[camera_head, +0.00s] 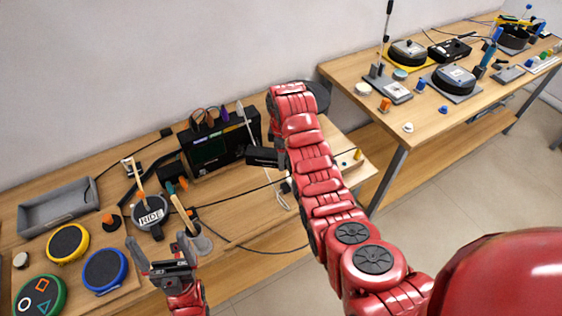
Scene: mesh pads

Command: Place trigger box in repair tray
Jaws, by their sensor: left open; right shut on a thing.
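A small black box (262,157), which looks like the trigger box, is at the end of my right arm in front of the black equipment case. My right gripper (279,152) is shut on it; the red arm partly hides the fingers. A grey rectangular tray (58,222), likely the repair tray, lies at the far left of the table and looks empty. My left gripper (162,252) is open and empty at the table's front, right of the blue round pad.
Yellow (68,242), blue (105,268) and green (40,297) round pads lie in front of the tray. A round black-and-white device (149,212) and upright sticks stand between tray and case (213,146). Cables cross the table. A second table (440,110) stands right.

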